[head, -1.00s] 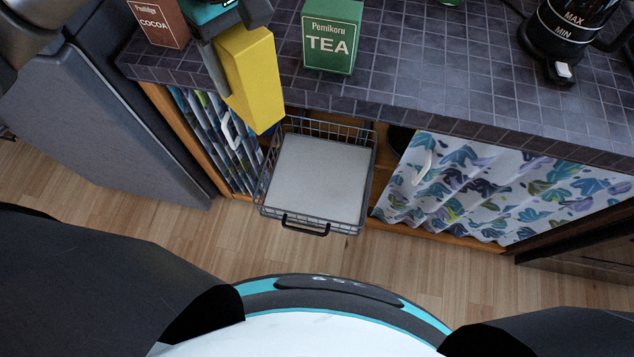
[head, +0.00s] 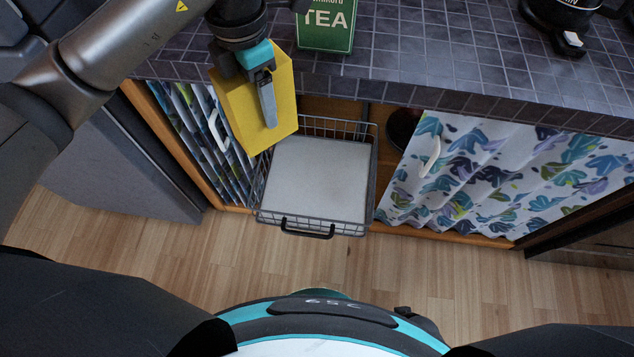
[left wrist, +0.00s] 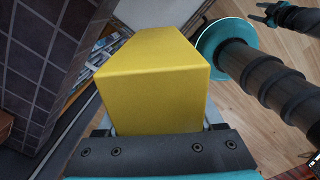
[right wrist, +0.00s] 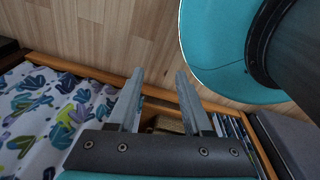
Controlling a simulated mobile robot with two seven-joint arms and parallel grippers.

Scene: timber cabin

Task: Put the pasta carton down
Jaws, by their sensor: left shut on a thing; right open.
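The pasta carton (head: 238,112) is a plain yellow box, held tilted in the air in front of the counter's edge, above the left side of the pulled-out wire basket. My left gripper (head: 266,105) is shut on it, with one finger lying across its face. In the left wrist view the carton (left wrist: 152,85) fills the space between the fingers. My right gripper (right wrist: 155,100) is open and empty in the right wrist view, above the floor and cabinet front. It does not show in the head view.
The wire basket (head: 369,185) has a bare pale bottom and a black front handle. A green tea box (head: 326,28) and a coffee maker (head: 570,40) stand on the tiled counter (head: 430,60). Patterned curtains (head: 500,175) hang on both sides of the basket.

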